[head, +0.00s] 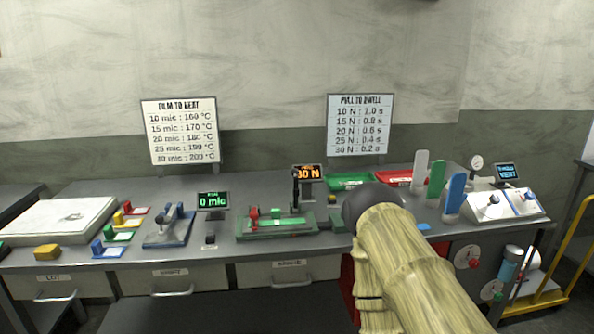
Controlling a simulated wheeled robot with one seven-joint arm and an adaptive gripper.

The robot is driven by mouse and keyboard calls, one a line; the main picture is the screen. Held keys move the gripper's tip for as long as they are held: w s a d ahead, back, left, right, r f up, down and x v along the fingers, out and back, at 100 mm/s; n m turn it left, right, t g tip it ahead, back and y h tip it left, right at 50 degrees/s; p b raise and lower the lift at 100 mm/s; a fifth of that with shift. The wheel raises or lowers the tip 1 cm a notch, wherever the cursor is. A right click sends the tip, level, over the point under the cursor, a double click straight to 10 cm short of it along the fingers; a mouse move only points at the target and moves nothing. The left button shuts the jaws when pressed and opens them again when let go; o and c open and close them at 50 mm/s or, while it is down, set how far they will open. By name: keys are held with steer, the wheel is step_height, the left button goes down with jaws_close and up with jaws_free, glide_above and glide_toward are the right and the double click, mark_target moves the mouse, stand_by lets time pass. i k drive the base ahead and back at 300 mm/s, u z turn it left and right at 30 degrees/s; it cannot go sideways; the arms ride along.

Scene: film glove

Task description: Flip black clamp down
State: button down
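A green bench fixture (280,226) sits at the middle of the bench. A thin black upright lever (295,188) stands at its back, just left of the orange display, and looks like the black clamp in a raised position. A red clamp part (254,216) stands at the fixture's left end. My arm, in a tan ribbed sleeve with a dark rounded end, reaches in from the lower right and ends right of the fixture. My gripper's fingers do not show, and my arm hides part of the bench there.
An orange display reading 30 N (308,173) stands behind the fixture. A green display reading 0 mic (213,200) and a blue fixture (170,229) are to the left. Green (350,181) and red (393,178) trays lie behind my arm. Upright coloured paddles (436,180) stand right.

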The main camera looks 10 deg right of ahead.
mark_target(295, 172)
steer(key=u, duration=1.05)
steer(key=i, duration=0.55)
steer(key=z, duration=1)
